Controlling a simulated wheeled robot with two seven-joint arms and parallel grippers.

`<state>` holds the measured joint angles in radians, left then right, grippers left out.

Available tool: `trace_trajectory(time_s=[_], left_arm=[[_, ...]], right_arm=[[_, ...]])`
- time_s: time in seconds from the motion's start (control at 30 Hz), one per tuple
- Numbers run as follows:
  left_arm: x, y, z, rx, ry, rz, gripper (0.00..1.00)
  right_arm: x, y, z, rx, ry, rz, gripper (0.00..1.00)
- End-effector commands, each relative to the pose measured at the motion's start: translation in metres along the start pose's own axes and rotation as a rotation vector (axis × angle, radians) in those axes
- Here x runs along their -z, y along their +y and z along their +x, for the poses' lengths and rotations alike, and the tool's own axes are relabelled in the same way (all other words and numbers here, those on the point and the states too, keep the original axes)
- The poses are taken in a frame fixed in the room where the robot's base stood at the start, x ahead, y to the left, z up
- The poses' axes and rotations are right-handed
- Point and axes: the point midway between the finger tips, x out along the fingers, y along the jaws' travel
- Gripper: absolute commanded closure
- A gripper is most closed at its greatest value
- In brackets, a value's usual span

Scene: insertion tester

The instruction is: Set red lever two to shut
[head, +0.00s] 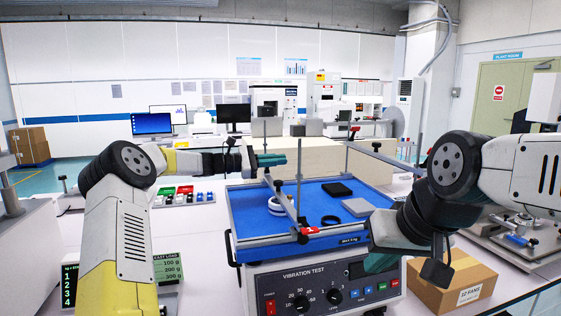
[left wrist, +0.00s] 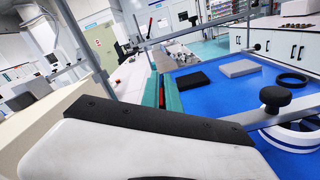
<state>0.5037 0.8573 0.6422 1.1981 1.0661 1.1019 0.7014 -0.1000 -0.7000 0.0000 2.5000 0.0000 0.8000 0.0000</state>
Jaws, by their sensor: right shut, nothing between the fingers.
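A red lever piece (head: 310,230) sits at the front end of a grey clamp bar on the blue vibration tray (head: 250,222). I cannot read any lever numbers. My left gripper (head: 272,160), with teal fingers, is above the tray's back left, pointing right. In the left wrist view its fingers (left wrist: 170,98) show with a thin red strip between or behind them; whether it is held is unclear. My right gripper (head: 380,263) is partly hidden by its wrist, low before the tester's front panel, shut and empty.
On the tray are a white ring (head: 280,198), a black block (head: 337,189), a grey block (head: 357,207) and a black ring (head: 330,220). Upright posts (head: 299,170) rise around it. A cardboard box (head: 455,285) stands at the right. Small coloured parts (head: 184,196) lie left.

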Motion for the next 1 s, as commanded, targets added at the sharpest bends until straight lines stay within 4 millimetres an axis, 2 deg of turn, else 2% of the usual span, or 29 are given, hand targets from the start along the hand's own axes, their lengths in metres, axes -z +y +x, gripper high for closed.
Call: trace_trajectory(time_s=[0.47,1.0], left_arm=[[0.0,-0.004,0.0,0.0,0.0,0.072,1.0],[0.005,-0.024,0.0,0.001,-0.001,0.451,1.0]], right_arm=[[0.0,0.0,0.0,0.0,0.0,0.0,1.0],[0.0,0.0,0.0,0.0,0.0,0.0,1.0]])
